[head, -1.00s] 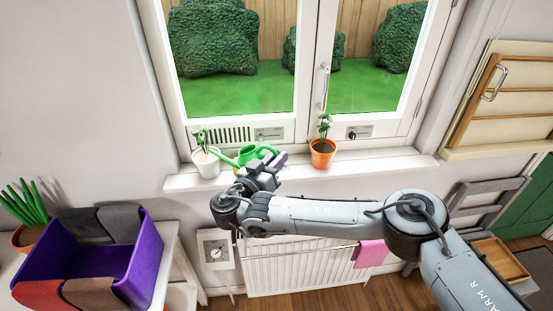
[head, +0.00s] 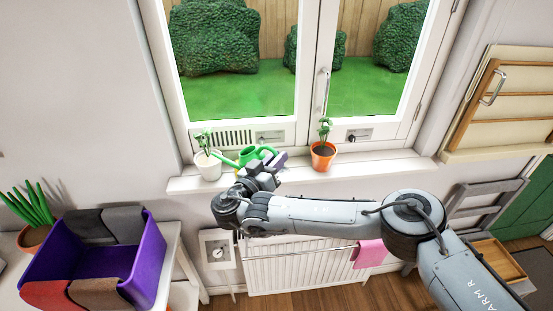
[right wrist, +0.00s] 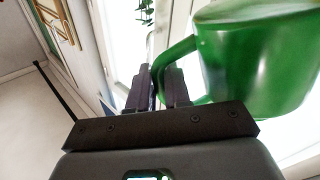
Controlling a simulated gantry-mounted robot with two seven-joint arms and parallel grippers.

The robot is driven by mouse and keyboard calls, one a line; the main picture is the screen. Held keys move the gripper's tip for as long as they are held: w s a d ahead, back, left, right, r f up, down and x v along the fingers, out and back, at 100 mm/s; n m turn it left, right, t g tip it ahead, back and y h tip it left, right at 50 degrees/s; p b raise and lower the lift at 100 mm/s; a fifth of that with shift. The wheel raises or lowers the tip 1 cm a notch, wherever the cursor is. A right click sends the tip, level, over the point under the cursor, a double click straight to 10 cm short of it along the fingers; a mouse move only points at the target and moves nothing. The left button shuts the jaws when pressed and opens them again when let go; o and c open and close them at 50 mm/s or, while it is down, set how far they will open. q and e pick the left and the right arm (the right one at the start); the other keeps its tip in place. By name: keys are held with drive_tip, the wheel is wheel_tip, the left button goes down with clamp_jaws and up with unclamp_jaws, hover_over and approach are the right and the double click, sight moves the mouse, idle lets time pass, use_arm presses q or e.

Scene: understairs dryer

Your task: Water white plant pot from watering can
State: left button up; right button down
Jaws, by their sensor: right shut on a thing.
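The green watering can (head: 257,153) is at the window sill in the head view, its spout pointing left toward the white plant pot (head: 207,166), which holds a small green plant. My right gripper (head: 270,168) is in front of the can. In the right wrist view the can's body (right wrist: 255,60) fills the upper right, and my right gripper (right wrist: 160,88) is shut on its handle (right wrist: 178,50). The spout tip is close to the pot's rim; I cannot tell whether they touch, and no water is visible. My left gripper is not in view.
An orange pot (head: 322,156) with a plant stands on the window sill (head: 375,168) right of the can. A radiator (head: 290,268) with a pink cloth (head: 369,253) is below. A purple bin (head: 146,262) with cloths over its rim stands at lower left.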

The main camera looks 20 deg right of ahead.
drive_tip(key=shift+w+a+r+p, duration=0.1)
drive_tip(key=shift+r+p, duration=0.4)
drive_tip(key=shift+p, duration=0.15)
drive_tip(key=shift+w+a+r+n+p, duration=0.15)
drive_tip(key=shift+r+n+p, duration=0.55)
drive_tip(key=shift+p, duration=0.2)
idle(0.4)
idle(0.7)
idle(0.4)
